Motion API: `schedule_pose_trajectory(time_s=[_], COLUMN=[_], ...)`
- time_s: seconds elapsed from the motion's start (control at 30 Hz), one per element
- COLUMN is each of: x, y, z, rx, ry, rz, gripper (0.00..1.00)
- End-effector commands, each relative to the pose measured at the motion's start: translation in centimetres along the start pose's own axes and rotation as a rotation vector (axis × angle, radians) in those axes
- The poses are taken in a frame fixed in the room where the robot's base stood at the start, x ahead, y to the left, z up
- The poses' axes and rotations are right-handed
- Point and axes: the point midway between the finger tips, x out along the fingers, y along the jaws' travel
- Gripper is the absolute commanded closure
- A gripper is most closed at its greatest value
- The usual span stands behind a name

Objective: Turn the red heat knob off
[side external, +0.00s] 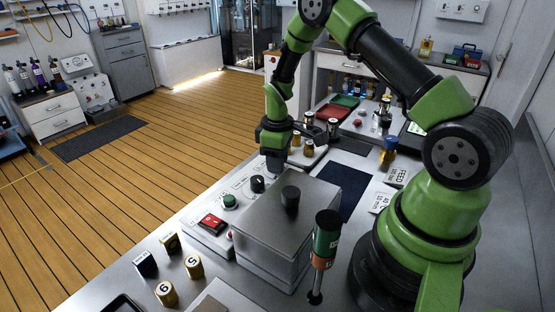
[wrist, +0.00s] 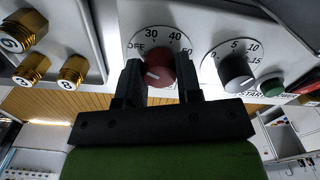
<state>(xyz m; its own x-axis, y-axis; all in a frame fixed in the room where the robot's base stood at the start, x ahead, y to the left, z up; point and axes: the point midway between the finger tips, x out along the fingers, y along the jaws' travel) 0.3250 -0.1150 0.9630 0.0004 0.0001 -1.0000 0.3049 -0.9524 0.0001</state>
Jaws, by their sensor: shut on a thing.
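The red heat knob (wrist: 158,69) sits on a white dial in the wrist view, marked OFF at the left, then 30, 40 and 50 clockwise. A short pale mark shows on the knob's face, towards its left; its exact reading is hard to tell. My gripper (wrist: 160,73) has one dark finger on each side of the knob and is shut on it. In the side external view my gripper (side external: 274,156) points down at the far end of the control panel, and it hides the red knob there.
A black knob (wrist: 235,70) with a 0–15 dial, a green button (wrist: 272,87) and a red switch (wrist: 304,87) sit to the right. Brass numbered pieces (wrist: 32,68) are at the left. A steel box (side external: 265,235) stands close beside the panel in the side view.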

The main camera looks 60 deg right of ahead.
Motion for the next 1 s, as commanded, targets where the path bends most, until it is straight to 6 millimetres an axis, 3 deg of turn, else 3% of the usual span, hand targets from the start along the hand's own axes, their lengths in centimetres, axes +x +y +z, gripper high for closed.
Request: schedule_pose_trajectory(time_s=[0.77,0.8,0.87,1.0], x=[-0.05,-0.05,-0.04,-0.02], y=[-0.04,-0.04,-0.03,-0.02], z=[0.06,0.05,0.05,0.03], rx=[-0.099,-0.099,-0.099,-0.098], ry=[-0.002,-0.002,-0.002,-0.001], rz=[-0.002,-0.002,-0.002,-0.001], gripper=[0.91,0.58,0.45,0.42])
